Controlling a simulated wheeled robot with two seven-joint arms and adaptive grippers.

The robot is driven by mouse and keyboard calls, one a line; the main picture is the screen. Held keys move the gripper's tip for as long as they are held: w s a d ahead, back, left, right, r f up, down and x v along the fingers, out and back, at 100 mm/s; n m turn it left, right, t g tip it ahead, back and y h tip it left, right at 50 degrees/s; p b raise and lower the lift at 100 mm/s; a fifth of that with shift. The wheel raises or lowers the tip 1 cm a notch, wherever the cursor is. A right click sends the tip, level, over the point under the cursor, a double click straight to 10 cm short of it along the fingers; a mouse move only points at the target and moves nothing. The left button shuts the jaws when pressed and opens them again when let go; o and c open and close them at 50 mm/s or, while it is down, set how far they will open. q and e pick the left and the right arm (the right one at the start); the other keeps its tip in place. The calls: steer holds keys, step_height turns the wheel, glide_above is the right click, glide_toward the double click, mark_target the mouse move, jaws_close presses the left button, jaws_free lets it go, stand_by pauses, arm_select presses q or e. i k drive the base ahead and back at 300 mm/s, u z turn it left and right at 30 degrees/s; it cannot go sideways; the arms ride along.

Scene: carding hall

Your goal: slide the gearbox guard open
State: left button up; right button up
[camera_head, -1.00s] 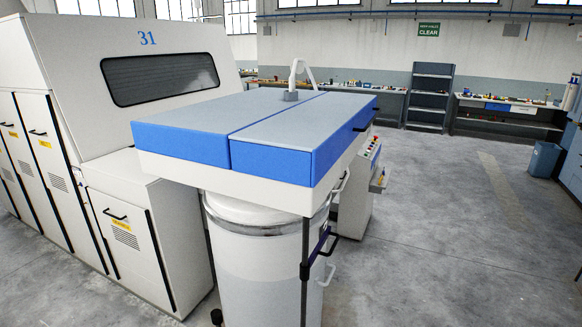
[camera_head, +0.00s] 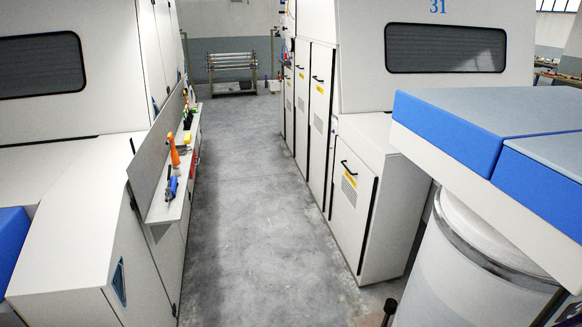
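Machine 31 (camera_head: 432,90) stands at the right, a white carding machine with a dark window. A low white panel (camera_head: 350,215) with a black handle (camera_head: 348,167) and a yellow label (camera_head: 350,181) is on its front lower housing. Taller white doors (camera_head: 318,110) with black handles and yellow labels run along its side. These panels look closed. I cannot tell from this view which panel is the gearbox guard. Neither of my grippers is in view.
A grey floor aisle (camera_head: 240,200) runs clear between two machines. At the left, a shelf (camera_head: 172,205) with tools juts from the other machine (camera_head: 80,190). A blue-edged cover (camera_head: 450,140) overhangs a white can (camera_head: 455,270) at right. A rack (camera_head: 232,72) stands at the far end.

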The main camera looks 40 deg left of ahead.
mark_target(354, 180)
steer(key=u, duration=1.7)
steer(key=i, duration=3.4)
steer(key=z, duration=0.95)
